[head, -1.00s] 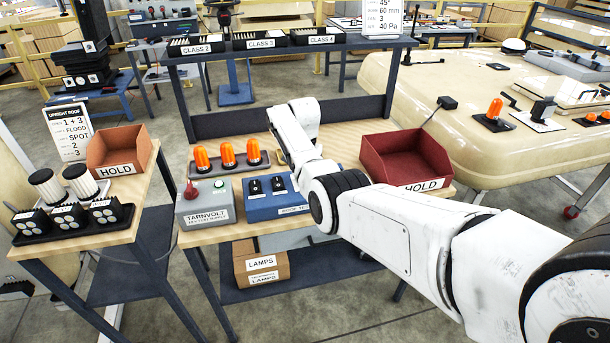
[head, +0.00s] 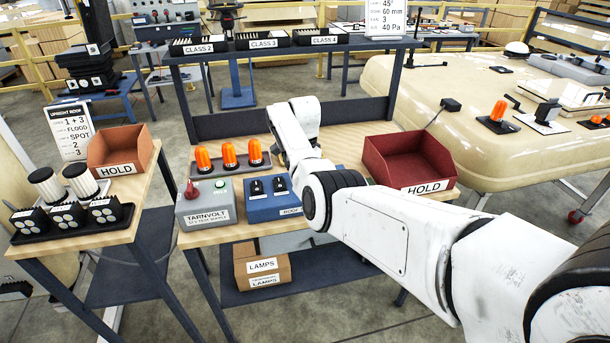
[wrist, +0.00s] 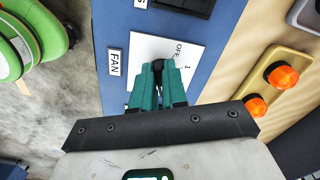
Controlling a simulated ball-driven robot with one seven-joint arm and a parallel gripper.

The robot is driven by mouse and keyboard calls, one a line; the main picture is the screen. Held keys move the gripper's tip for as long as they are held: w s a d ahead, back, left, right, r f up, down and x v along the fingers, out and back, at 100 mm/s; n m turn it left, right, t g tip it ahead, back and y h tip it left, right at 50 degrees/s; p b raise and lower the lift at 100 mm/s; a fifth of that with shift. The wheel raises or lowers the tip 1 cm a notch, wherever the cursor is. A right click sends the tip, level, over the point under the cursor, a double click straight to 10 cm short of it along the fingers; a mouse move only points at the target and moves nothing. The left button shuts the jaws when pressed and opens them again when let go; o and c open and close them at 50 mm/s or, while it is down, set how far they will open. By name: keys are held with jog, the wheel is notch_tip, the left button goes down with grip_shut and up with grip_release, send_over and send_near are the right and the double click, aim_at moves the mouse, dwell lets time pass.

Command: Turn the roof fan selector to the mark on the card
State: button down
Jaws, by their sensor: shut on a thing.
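In the wrist view, the fan selector is a small black knob (wrist: 158,66) on a white plate (wrist: 146,46) marked OFF and 1. A FAN label (wrist: 114,62) sits beside the plate on the blue panel. The teal fingers of my gripper (wrist: 158,76) are shut on the knob, one on each side, and hide part of the plate. In the head view, the blue roof box (head: 262,206) shows two black knobs; my arm hides the gripper and the fan selector. A card (head: 73,132) headed UPRIGHT ROOF stands at left; its small lines are hard to read.
Orange beacons (head: 229,153) stand behind the grey Tarnvolt supply box (head: 206,205). A red HOLD bin (head: 408,160) is right of my arm, and a brown HOLD bin (head: 120,151) is on the left table. A second card (head: 388,17) stands on the back shelf.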

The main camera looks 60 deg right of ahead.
jog(key=shift+r, duration=0.1)
dwell(0.3)
jog(key=c, duration=1.2)
grip_release()
jog(key=shift+o, duration=0.2)
notch_tip(320, 180, up, 11)
jog(key=b, duration=0.1)
jog(key=shift+f, duration=0.2)
